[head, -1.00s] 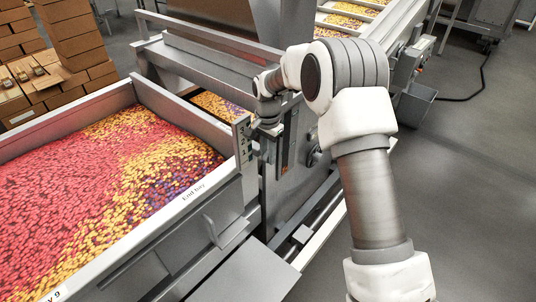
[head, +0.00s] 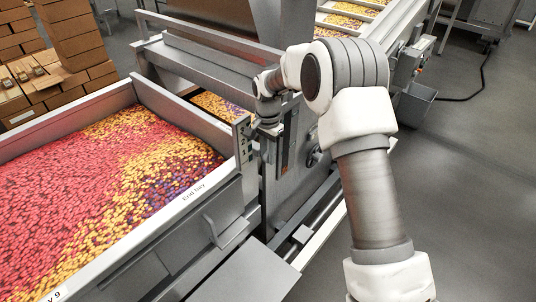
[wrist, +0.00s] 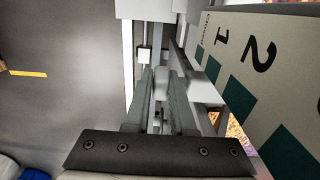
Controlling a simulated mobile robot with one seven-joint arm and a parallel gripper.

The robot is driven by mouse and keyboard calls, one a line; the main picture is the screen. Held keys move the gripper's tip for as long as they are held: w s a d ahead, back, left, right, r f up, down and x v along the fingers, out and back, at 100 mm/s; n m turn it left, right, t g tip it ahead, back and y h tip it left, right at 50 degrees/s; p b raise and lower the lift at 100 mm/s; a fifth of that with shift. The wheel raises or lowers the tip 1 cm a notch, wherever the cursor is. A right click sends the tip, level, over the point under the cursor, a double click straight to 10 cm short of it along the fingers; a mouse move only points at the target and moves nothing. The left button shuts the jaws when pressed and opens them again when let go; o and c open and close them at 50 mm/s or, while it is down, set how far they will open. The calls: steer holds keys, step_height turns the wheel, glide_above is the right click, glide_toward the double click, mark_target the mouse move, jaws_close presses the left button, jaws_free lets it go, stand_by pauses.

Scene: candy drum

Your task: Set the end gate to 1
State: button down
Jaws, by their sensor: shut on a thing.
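My gripper (head: 268,132) is at the corner between the End Bay and the machine, beside the numbered scale plate (head: 243,142). In the wrist view, its two fingers (wrist: 162,88) are closed around a light grey handle piece (wrist: 162,82), seemingly the end gate's handle. The scale plate (wrist: 255,60) stands to the right of the fingers, with a 1, a 2, dark green squares and small lettering at its far end. The fingers appear nearer the 1 than the 2, but I cannot tell the exact setting. The gate itself is mostly hidden.
The End Bay (head: 200,191) at left is full of red, yellow and purple candy. The grey machine frame (head: 300,195) stands right of my gripper. Stacked cardboard boxes (head: 75,35) are at the back left. Open grey floor (head: 480,200) lies at right.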

step_height(320, 180, up, 4)
steer(key=shift+r+p, duration=0.2)
steer(key=shift+p, duration=0.45)
steer(key=shift+f, duration=0.1)
steer(key=c, duration=1)
jaws_free()
steer(key=shift+c, duration=0.2)
steer(key=shift+f, duration=0.1)
step_height(320, 180, up, 18)
steer(key=shift+f+b, duration=0.25)
steer(key=shift+b, duration=0.1)
